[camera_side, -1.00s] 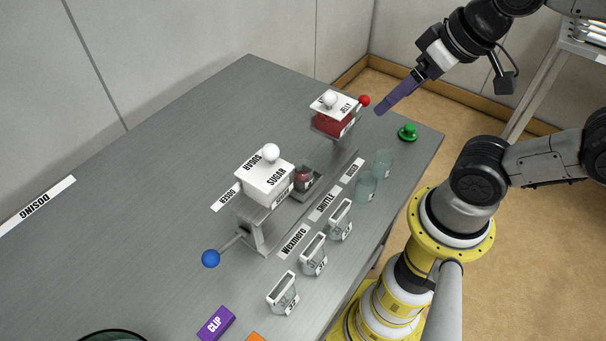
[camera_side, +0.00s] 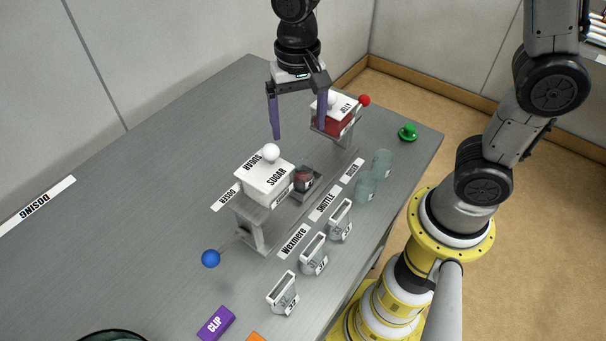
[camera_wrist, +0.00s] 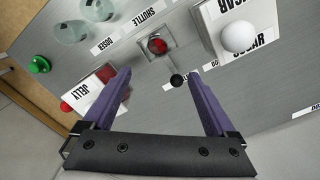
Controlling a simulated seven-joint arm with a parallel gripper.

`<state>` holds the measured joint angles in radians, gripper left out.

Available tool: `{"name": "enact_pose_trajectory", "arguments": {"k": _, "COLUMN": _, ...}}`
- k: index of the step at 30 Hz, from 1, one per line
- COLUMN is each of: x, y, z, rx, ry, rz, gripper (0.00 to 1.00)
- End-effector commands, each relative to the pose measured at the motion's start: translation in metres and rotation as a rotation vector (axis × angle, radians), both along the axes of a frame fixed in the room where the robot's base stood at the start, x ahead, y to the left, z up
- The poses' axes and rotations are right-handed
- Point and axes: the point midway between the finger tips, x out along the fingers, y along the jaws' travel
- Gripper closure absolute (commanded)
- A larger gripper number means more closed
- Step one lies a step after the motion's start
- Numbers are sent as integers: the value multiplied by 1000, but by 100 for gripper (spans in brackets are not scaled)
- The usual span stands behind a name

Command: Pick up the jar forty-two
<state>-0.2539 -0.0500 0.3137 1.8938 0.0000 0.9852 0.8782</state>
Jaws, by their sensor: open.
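My gripper (camera_side: 299,133) is open and empty, pointing down above the table between the sugar and jelly dispensers; its fingers also show in the wrist view (camera_wrist: 158,76). A jar with dark red contents (camera_side: 304,180) sits in the small tray beside the sugar dispenser, below the gripper; it also shows in the wrist view (camera_wrist: 157,45). Two clear jars (camera_side: 365,188) (camera_side: 382,164) stand near the right table edge. Three white-rimmed clear containers (camera_side: 283,296) (camera_side: 314,257) (camera_side: 340,221) stand along the front. I cannot read forty-two on any jar.
The jelly dispenser (camera_side: 335,116) stands behind, close to my right finger. A green button (camera_side: 408,132) is at the far right corner. A purple clip block (camera_side: 216,323) lies in front.

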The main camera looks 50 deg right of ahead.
Motion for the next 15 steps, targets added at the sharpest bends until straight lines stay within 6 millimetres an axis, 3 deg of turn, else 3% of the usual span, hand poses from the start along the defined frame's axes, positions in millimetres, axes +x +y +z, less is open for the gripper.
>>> {"name": "enact_pose_trajectory", "arguments": {"k": 9, "x": -2, "y": -1, "z": -58, "rx": -1, "ry": 3, "rz": 0, "gripper": 8}}
{"name": "enact_pose_trajectory", "arguments": {"k": 15, "x": -2, "y": -1, "z": -74, "rx": 0, "ry": 0, "rz": 0, "gripper": 8}}
